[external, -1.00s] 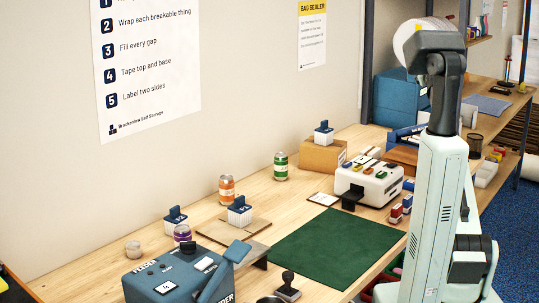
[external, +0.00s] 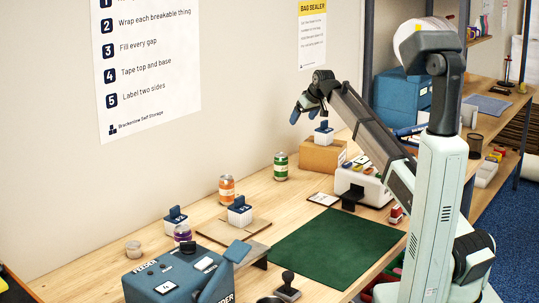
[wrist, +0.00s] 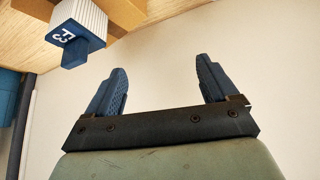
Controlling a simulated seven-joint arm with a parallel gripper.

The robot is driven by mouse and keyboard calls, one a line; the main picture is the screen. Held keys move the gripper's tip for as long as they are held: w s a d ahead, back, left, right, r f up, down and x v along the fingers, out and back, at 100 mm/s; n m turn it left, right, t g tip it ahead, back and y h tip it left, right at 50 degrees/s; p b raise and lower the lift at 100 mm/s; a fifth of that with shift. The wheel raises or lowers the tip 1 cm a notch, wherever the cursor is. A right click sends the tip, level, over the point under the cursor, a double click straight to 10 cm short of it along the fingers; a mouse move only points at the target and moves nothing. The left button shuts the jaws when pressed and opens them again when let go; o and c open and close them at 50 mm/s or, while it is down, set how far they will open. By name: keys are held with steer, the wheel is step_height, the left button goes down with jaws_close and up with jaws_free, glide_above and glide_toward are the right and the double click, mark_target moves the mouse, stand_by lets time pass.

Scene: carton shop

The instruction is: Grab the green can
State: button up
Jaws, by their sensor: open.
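The green can (external: 281,166) stands upright on the wooden bench near the wall, with a white band around its middle. My gripper (external: 302,108) is raised above and to the right of the can in the external view, well apart from it. The wrist view shows my gripper (wrist: 160,85) with two blue fingers spread wide and nothing between them. The can is not in the wrist view.
An orange can (external: 226,189) stands left of the green can. A green mat (external: 335,247) lies in front.

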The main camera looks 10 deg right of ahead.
steer(key=g, duration=0.2)
glide_toward(281, 162)
step_height(281, 162, up, 2)
steer(key=w, duration=0.1)
steer(key=shift+n, duration=0.4)
steer(key=x, duration=0.9)
steer(key=d+x, duration=0.1)
steer(key=x, duration=0.3)
steer(key=shift+w+f, duration=0.3)
steer(key=shift+w, duration=0.05)
steer(key=shift+c, duration=0.3)
steer(key=shift+d, duration=0.1)
steer(key=c, duration=1)
